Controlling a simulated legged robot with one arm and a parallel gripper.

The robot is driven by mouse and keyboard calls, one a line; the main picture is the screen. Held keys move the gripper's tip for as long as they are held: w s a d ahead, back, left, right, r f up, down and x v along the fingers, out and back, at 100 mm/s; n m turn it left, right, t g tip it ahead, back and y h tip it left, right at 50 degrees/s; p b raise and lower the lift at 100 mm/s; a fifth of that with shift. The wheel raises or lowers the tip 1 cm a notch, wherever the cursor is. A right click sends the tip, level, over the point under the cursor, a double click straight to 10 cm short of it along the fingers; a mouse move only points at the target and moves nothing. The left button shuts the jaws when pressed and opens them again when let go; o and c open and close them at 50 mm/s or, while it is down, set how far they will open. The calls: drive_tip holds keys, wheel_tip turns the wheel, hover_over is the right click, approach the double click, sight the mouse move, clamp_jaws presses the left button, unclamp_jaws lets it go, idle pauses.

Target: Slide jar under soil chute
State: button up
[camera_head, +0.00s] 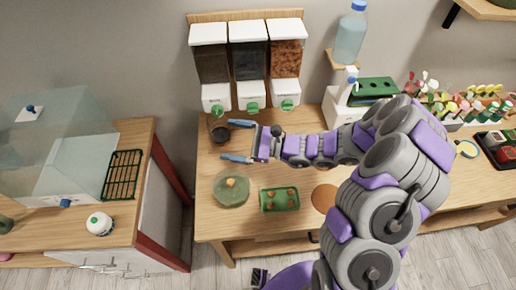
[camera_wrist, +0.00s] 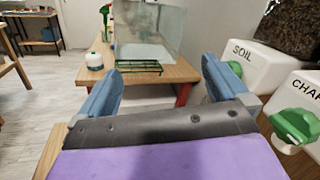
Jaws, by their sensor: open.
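A round, clear greenish glass jar (camera_head: 231,190) stands on the wooden counter near its front left, with a small orange thing showing in it. The soil chute (camera_head: 216,98) is the left of three wall dispensers, with dark contents and a green knob; its SOIL label shows at right in the wrist view (camera_wrist: 250,62). My gripper (camera_head: 226,140) is open, pointing left, over the counter between the chute and the jar. In the wrist view its blue fingers (camera_wrist: 160,70) are spread with nothing between them. The jar does not show there.
A green tray (camera_head: 279,200) with small brown pieces lies right of the jar. A separate table (camera_head: 131,221) with a glass tank (camera_head: 75,160) stands left, across a gap.

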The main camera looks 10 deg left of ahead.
drive_tip(key=w+d+f+m+t, duration=0.2)
drive_tip(key=f, duration=0.2)
drive_tip(key=w+d+f+m+t+h, duration=0.1)
drive_tip(key=w+d+f+m+t, duration=0.1)
drive_tip(key=f, duration=0.3)
drive_tip(key=w+d+f+m+t+h, duration=0.1)
drive_tip(key=w+d+f+m+t, duration=0.1)
drive_tip(key=w+f+m+t, duration=0.1)
drive_tip(key=shift+w+f+m, duration=0.2)
drive_tip(key=shift+f+m, duration=0.15)
drive_tip(key=shift+f, duration=0.2)
drive_tip(key=shift+w+f+m, duration=0.2)
drive_tip(key=shift+f+m, duration=0.15)
drive_tip(key=shift+f, duration=0.4)
drive_tip(key=shift+a+f, duration=0.2)
drive_tip(key=shift+a, duration=0.65)
drive_tip(key=shift+w, duration=0.1)
drive_tip(key=shift+w+d+b, duration=0.1)
drive_tip(key=shift+b, duration=0.2)
